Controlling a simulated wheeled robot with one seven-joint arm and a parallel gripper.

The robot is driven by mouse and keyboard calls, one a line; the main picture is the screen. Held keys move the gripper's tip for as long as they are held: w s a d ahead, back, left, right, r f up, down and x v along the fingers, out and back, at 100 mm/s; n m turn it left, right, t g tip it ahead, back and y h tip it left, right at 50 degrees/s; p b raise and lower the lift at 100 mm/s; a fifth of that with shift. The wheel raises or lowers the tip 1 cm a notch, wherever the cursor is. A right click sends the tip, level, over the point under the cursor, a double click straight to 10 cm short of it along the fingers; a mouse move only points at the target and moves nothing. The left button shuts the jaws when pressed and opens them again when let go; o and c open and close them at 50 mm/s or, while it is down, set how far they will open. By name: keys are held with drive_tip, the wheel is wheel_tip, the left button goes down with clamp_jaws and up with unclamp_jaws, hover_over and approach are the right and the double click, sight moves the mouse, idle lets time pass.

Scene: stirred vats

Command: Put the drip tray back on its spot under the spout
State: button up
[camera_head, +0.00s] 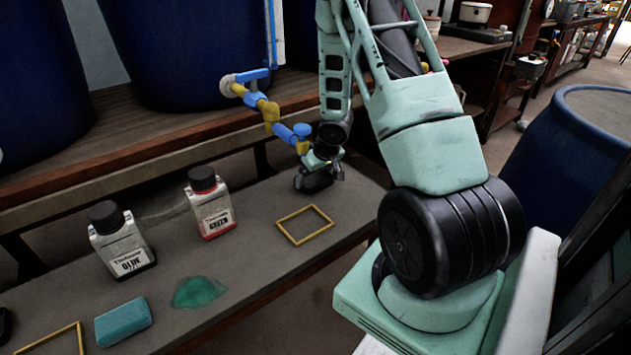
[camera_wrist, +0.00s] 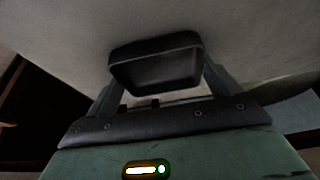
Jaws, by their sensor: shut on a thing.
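My gripper (camera_wrist: 160,85) is shut on the black drip tray (camera_wrist: 157,68), a small rounded open-topped tray that sits between the two fingers in the wrist view. In the head view my gripper (camera_head: 320,175) is over the far part of the grey bench, below and beside the yellow end of the blue and yellow spout (camera_head: 300,140). The tray is a dark shape there, and I cannot tell whether it touches the bench. An empty yellow square outline (camera_head: 305,225) lies on the bench, nearer than the gripper.
Two labelled bottles, one black-banded (camera_head: 122,243) and one red-banded (camera_head: 211,206), stand left on the bench. A green patch (camera_head: 199,292), a teal block (camera_head: 123,322) and another yellow outline (camera_head: 55,340) are nearer. Blue vats (camera_head: 190,50) stand on the shelf behind.

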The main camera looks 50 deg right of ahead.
drive_tip(key=shift+f, duration=0.2)
drive_tip(key=o, duration=0.8)
drive_tip(key=shift+o, duration=0.2)
drive_tip(key=p+v, duration=0.6)
drive_tip(key=v, duration=0.6)
drive_tip(key=shift+s+r, duration=0.1)
drive_tip(key=shift+s, duration=0.05)
